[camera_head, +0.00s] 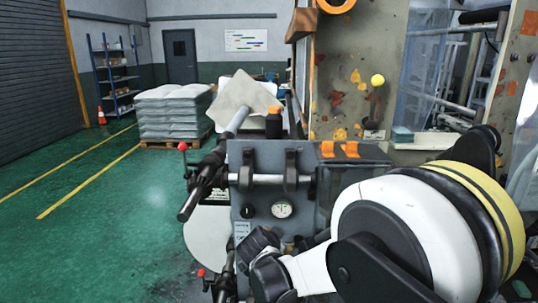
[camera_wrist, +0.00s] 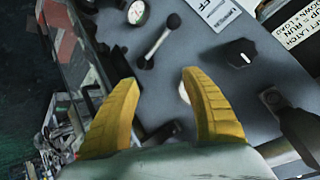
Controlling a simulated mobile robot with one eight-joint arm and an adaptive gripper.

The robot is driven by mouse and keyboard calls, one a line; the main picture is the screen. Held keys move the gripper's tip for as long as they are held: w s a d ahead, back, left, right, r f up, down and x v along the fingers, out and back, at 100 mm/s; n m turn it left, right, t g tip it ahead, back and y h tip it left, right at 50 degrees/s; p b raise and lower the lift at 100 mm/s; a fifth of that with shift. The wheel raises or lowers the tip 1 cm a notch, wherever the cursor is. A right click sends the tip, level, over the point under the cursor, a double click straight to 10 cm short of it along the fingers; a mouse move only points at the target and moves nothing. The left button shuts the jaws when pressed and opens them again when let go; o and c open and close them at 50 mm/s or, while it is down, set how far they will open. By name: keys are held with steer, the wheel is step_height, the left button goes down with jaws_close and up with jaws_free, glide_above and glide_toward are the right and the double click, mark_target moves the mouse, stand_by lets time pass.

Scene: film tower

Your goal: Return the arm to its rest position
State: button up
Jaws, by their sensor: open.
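My gripper (camera_wrist: 160,77) shows in the wrist view with its two yellow fingers spread apart and nothing between them. It points at a grey machine panel (camera_wrist: 205,75), and I cannot tell how far off the panel is. My arm (camera_head: 410,235), white with a yellow band and dark joints, fills the lower right of the head view. It reaches left, in front of the same grey panel (camera_head: 262,192). The gripper cannot be made out in the head view.
The panel carries a round gauge (camera_head: 282,209), a black knob (camera_head: 248,211) and a lever (camera_wrist: 160,41). A roller bar (camera_head: 190,203) juts out left. Stacked white sacks (camera_head: 172,112) stand on a pallet behind. Green floor (camera_head: 110,220) is clear at left.

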steer(key=s+d+r+n+g, duration=0.1)
steer(key=s+d+r+n, duration=0.1)
steer(key=s+d+r, duration=0.45)
steer(key=s+d+r+n+g, duration=0.15)
steer(key=s+d+r, duration=0.25)
steer(key=s+d, duration=0.4)
steer(key=s+d+n+y, duration=0.1)
steer(key=s+n, duration=0.1)
steer(key=s, duration=0.7)
steer(key=s+d+f+n+y, duration=0.1)
steer(key=s+n, duration=0.2)
steer(key=s, duration=0.6)
steer(key=shift+s+d+f+y, duration=0.25)
steer(key=shift+f+y, duration=0.05)
steer(key=shift+g, duration=0.25)
